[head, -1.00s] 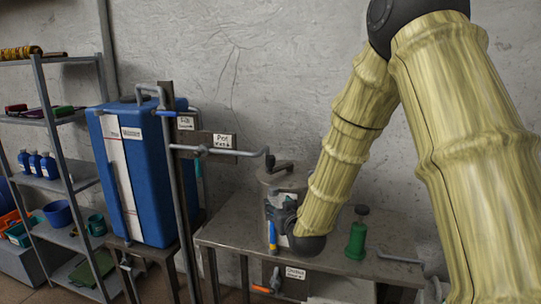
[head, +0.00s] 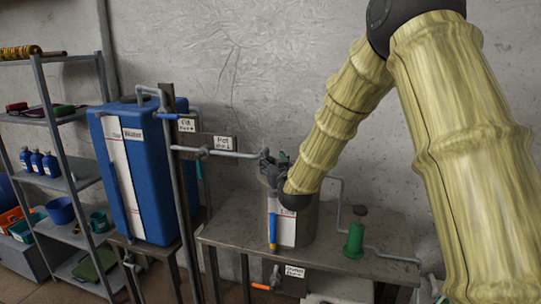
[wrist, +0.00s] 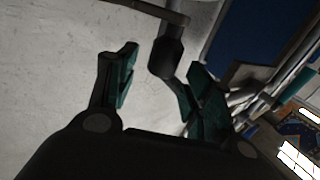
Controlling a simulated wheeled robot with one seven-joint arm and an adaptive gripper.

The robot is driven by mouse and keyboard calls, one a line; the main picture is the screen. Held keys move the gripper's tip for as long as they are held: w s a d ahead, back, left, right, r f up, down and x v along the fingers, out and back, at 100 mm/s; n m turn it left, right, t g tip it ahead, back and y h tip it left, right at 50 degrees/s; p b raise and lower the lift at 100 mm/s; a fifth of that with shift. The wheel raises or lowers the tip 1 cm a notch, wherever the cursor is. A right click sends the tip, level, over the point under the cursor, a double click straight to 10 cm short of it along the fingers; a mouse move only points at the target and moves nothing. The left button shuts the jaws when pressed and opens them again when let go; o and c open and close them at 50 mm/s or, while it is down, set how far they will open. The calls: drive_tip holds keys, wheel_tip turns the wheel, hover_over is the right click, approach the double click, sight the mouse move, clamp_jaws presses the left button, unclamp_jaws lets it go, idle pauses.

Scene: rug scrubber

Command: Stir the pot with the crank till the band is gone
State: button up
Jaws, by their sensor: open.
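The grey metal pot (head: 305,222) stands on the metal bench, its top largely hidden by my arm and gripper. A blue-and-yellow strip (head: 272,232) runs down its front beside a white label. My gripper (head: 272,160) is over the pot's top, close to the end of the pipe. In the wrist view my gripper (wrist: 160,65) is open. A dark knob (wrist: 166,56), apparently the crank's handle, is at the opening between the fingertips, with a dark bar beyond it. Contact with the fingers cannot be told. I cannot identify the band.
A blue tank (head: 150,175) stands left of the pot, with a grey pipe (head: 232,154) reaching toward the pot's top. A green bottle (head: 355,238) stands on the bench (head: 225,236) to the right. A shelf rack (head: 62,150) is at far left.

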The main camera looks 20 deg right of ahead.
drive_tip(key=shift+w+p, duration=0.4)
drive_tip(key=shift+w, duration=1.1)
drive_tip(key=shift+c, duration=0.2)
clamp_jaws()
